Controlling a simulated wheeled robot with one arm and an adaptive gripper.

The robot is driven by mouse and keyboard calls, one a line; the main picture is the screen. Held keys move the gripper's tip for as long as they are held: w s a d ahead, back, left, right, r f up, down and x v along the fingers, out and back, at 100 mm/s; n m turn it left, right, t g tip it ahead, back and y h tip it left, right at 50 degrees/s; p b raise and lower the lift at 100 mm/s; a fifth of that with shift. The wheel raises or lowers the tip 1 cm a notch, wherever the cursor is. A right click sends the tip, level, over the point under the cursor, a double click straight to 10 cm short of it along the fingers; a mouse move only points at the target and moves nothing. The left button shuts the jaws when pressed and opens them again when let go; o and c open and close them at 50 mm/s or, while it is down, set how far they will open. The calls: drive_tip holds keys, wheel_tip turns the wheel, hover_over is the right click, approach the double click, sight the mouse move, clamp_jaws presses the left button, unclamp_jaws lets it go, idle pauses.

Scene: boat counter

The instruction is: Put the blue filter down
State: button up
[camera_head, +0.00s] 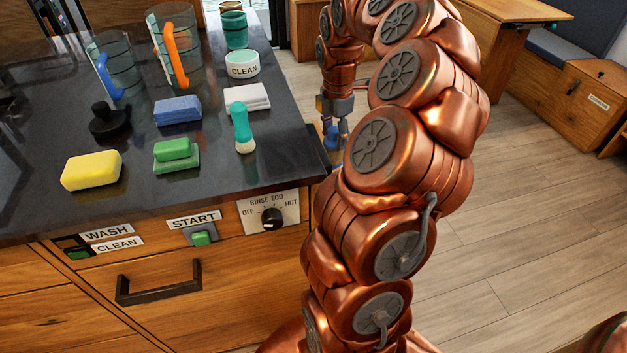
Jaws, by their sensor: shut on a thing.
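My gripper (335,128) hangs fingers-down just beyond the right edge of the dark counter, partly behind my copper arm. It is shut on a small blue thing, the blue filter (331,137), of which only a little shows. Its lower part and whatever is directly beneath it are hard to make out, so I cannot tell whether it touches anything.
The dark counter (60,205) holds a yellow sponge (92,171), blue sponge (178,110), green scrubber (176,153), black knob-like piece (107,120), teal brush (242,128), white cloth (247,97), CLEAN tub (242,66) and two pitchers. Open wooden floor (540,200) lies right.

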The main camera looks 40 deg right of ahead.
drive_tip(key=shift+w+f, duration=0.2)
drive_tip(key=shift+f, duration=4.85)
drive_tip(key=shift+f, duration=0.15)
drive_tip(key=o, duration=0.9)
wheel_tip(320, 180, up, 12)
drive_tip(key=shift+r, duration=0.15)
